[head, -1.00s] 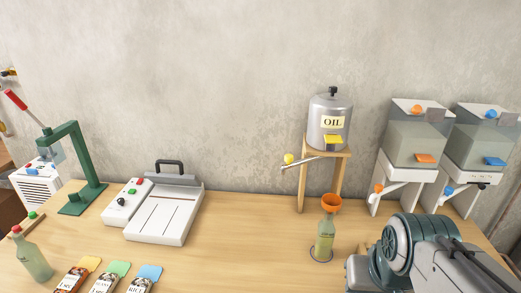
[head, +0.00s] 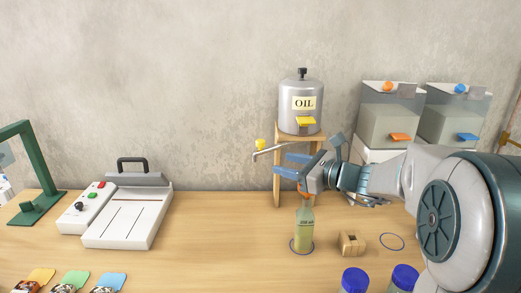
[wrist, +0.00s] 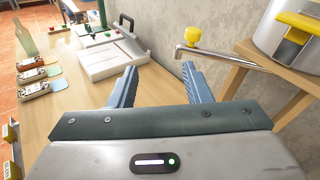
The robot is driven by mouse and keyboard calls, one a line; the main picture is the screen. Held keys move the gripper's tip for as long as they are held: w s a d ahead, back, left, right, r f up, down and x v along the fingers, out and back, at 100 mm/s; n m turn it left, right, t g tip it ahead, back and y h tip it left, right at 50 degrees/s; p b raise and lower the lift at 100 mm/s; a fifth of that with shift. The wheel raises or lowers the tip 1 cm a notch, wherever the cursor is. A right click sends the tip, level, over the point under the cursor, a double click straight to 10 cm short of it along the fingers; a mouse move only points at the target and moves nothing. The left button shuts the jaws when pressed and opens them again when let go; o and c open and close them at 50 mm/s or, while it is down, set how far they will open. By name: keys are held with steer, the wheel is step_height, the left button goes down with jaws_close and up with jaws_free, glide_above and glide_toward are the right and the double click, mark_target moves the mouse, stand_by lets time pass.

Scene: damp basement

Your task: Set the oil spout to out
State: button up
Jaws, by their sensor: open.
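The silver oil canister (head: 301,112), labelled OIL, stands on a wooden stand (head: 277,187) against the wall. Its metal spout (head: 272,150) sticks out to the left and ends in a yellow knob (head: 261,144). In the wrist view the spout (wrist: 238,60) and yellow knob (wrist: 192,36) are beyond the right finger, apart from it. My gripper (head: 286,164) is open and empty, just right of and below the spout; its blue fingers also show in the wrist view (wrist: 158,90). A bottle of yellowish oil (head: 304,232) stands below my gripper; its orange funnel is mostly hidden.
A white sealer-like machine (head: 128,212) stands at left, with a green press (head: 38,165) beyond. Two clear dispensers (head: 392,115) stand at right behind my arm. A wooden block (head: 352,243) and blue-capped jars (head: 354,280) are at the front right.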

mark_target(264, 142)
steer(key=w+a+m, duration=0.1)
steer(key=w+a, duration=0.1)
steer(key=w, duration=0.2)
steer(key=w+a+m+t+p, duration=0.1)
steer(key=w+a, duration=0.1)
steer(key=w, duration=0.2)
steer(key=w+a+m+t+p, duration=0.1)
steer(key=w+a, duration=0.2)
steer(key=w, duration=0.2)
steer(key=shift+r, duration=0.25)
jaws_close()
